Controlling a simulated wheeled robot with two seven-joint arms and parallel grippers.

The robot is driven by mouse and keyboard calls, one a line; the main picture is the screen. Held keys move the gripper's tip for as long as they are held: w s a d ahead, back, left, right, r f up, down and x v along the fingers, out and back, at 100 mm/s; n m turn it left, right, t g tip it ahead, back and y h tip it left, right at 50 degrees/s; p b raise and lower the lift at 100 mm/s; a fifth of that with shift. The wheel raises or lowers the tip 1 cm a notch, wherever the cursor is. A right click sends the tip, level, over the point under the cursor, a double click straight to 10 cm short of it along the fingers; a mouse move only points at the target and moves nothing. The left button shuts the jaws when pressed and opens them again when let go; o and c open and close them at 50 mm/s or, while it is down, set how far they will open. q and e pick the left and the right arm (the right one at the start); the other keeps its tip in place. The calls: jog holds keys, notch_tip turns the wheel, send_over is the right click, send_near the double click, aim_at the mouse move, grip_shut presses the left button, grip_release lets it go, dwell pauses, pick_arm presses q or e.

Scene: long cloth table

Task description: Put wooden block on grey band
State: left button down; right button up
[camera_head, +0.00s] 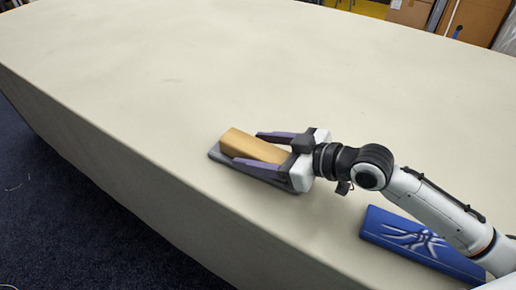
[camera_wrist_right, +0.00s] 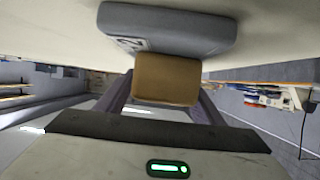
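The wooden block (camera_head: 250,146) lies lengthwise on top of the grey band (camera_head: 216,155) near the table's front edge. In the right wrist view the block's end (camera_wrist_right: 167,79) is against the grey band (camera_wrist_right: 190,28), with the picture upside down. My right gripper (camera_head: 246,148) has one purple finger on each side of the block. A gap shows between the upper finger and the block, so the fingers look open. The near finger hides part of the block and band. My left gripper is not in view.
A blue flat object with a white pattern (camera_head: 400,236) lies on the cloth table (camera_head: 170,70) at the lower right, partly under my right arm. The table is clear behind and to the left. Its front edge drops to a dark floor (camera_head: 60,220).

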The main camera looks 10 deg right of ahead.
jog(key=shift+r, duration=0.15)
jog(key=v, duration=1)
jog(key=shift+s+d, duration=0.1)
jog(key=shift+d, duration=0.05)
jog(key=shift+v, duration=0.8)
jog(key=shift+r, duration=0.1)
jog(key=shift+s, duration=0.1)
